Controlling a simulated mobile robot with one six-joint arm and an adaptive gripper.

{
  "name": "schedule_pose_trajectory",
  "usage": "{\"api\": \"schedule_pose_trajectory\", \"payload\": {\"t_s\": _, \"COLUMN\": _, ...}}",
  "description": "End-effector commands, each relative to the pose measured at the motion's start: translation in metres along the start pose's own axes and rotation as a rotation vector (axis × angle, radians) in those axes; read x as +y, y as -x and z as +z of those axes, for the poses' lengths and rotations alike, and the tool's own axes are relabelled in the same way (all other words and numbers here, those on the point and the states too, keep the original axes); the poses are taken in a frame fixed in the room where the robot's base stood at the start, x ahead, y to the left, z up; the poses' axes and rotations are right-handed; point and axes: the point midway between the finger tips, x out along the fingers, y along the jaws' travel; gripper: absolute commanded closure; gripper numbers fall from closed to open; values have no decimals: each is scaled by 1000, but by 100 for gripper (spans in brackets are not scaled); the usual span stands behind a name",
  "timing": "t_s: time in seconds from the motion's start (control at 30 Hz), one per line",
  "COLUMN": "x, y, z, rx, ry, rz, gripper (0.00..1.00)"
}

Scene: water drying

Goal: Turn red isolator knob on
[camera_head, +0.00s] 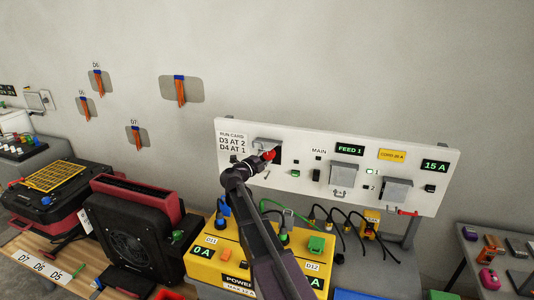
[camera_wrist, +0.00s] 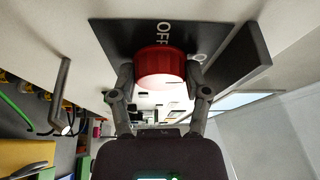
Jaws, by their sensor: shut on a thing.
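The red isolator knob (camera_wrist: 160,68) sits on a dark plate (camera_wrist: 112,36) in the wrist view, where the lettering "OFF" shows above it, turned sideways. My gripper (camera_wrist: 158,76) has one finger on each side of the knob and is shut on it. My arm and gripper hide part of the plate there. The knob's pointer direction cannot be told.
A grey flap (camera_head: 267,144) stands beside the knob. To its right are covered switches (camera_head: 344,174), a "FEED 1" display (camera_head: 350,149) and a "15 A" display (camera_head: 435,166). Below are a yellow power box (camera_head: 205,262) and hanging cables (camera_head: 345,222). A black fan unit (camera_head: 135,235) stands left.

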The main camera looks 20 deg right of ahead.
Motion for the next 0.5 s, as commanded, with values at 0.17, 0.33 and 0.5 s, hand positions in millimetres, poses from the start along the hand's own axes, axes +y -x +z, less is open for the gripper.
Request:
{"api": "schedule_pose_trajectory", "payload": {"t_s": 0.17, "x": -3, "y": 0, "z": 2, "rx": -4, "ry": -74, "rz": 28, "gripper": 86}}
{"api": "schedule_pose_trajectory", "payload": {"t_s": 0.33, "x": -2, "y": 0, "z": 2, "rx": -5, "ry": -109, "rz": 41, "gripper": 86}}
{"api": "schedule_pose_trajectory", "payload": {"t_s": 0.5, "x": -1, "y": 0, "z": 2, "rx": -5, "ry": -118, "rz": 45, "gripper": 86}}
